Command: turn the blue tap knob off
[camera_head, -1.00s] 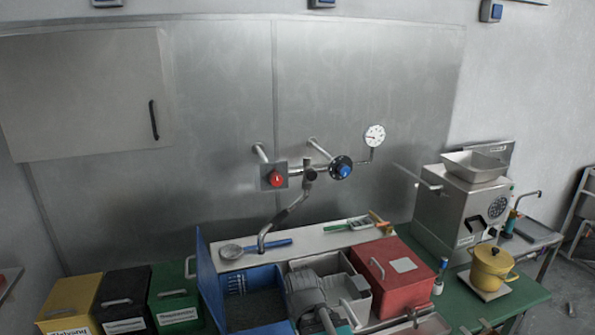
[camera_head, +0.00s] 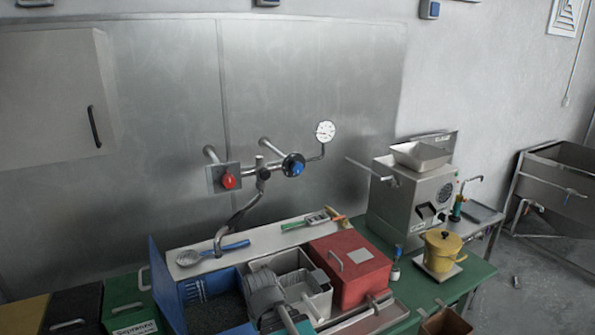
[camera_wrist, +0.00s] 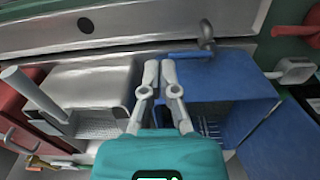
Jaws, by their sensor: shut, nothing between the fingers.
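The blue tap knob (camera_head: 294,166) with a dark rim sits on the pipework against the steel wall panel in the head view. A red knob (camera_head: 228,181) is to its left, and the bent spout (camera_head: 236,214) hangs between and below them. My gripper (camera_wrist: 159,66) shows in the wrist view with its two grey fingers shut and empty. It is over the area between the grey bin and the blue bin, apart from the knob. The blue knob does not show in the wrist view, and the gripper's fingers cannot be made out in the head view.
Below the pipes are the blue bin (camera_head: 162,285), a pale grey bin (camera_head: 318,301) and a red box (camera_head: 352,284). A pressure gauge (camera_head: 325,131) stands right of the knob. A steel grinder (camera_head: 410,195) and yellow pot (camera_head: 442,250) are further right. The space before the knob looks clear.

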